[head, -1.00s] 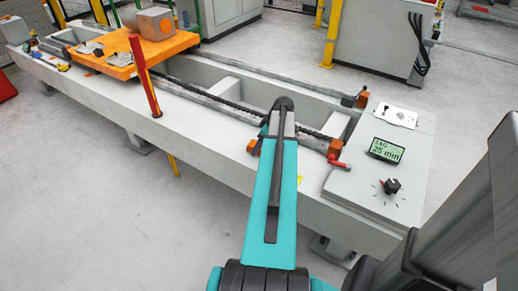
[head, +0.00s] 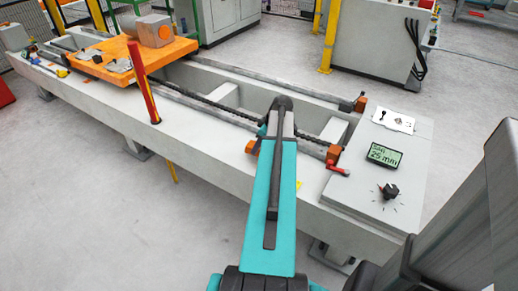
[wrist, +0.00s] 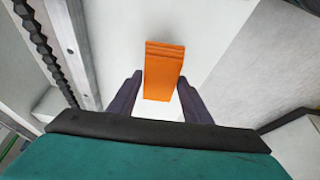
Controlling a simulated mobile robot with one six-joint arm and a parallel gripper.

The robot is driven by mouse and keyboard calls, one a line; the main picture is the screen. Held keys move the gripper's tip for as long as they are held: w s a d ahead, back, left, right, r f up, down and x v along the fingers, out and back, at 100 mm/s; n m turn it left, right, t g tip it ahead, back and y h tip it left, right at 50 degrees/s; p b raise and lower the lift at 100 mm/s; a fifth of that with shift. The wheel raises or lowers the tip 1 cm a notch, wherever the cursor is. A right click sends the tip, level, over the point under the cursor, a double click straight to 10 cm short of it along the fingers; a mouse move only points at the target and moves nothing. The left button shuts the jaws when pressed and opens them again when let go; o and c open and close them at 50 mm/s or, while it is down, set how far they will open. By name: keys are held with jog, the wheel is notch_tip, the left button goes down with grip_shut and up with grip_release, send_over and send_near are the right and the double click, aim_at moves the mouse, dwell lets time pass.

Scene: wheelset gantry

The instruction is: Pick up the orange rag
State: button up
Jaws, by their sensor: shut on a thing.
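The orange rag (wrist: 164,66) is a folded orange block in the wrist view, over the pale top of the gantry beam. My gripper (wrist: 160,84) has one dark finger on each side of it, shut on its near part. In the head view a small orange patch, the rag (head: 251,147), shows just left of my teal arm, at the beam's front side. My arm hides most of the fingers there. Whether the rag still touches the beam I cannot tell.
The long grey beam (head: 215,160) has a chain (head: 215,115) along its trough. A red-and-yellow post (head: 142,80) and an orange cart (head: 108,68) stand left. A red-handled lever (head: 337,169), a display (head: 384,155) and a knob (head: 389,191) are right of my arm.

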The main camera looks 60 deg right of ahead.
notch_tip(320, 180, up, 7)
jog(key=shift+r, duration=0.2)
dwell(0.6)
jog(key=o, duration=0.3)
jog(key=shift+c, duration=0.8)
jog(key=w+a+r+p, duration=0.3)
jog(key=w+a+r, duration=0.4)
jog(key=w+a, duration=0.45)
jog(key=w+a+r+p, duration=0.2)
jog(key=w+a+r, duration=0.6)
jog(key=a, duration=0.6)
jog(key=w+a+r+p, duration=0.1)
jog(key=a+r, duration=0.3)
jog(key=a, duration=0.7)
jog(key=w+a+r+p, duration=0.2)
jog(key=w+a+r, duration=0.1)
jog(key=a, duration=0.8)
jog(key=w+a+r+m+p, duration=0.1)
jog(key=a+r, duration=0.4)
jog(key=a, duration=0.6)
jog(key=shift+w+p, duration=0.4)
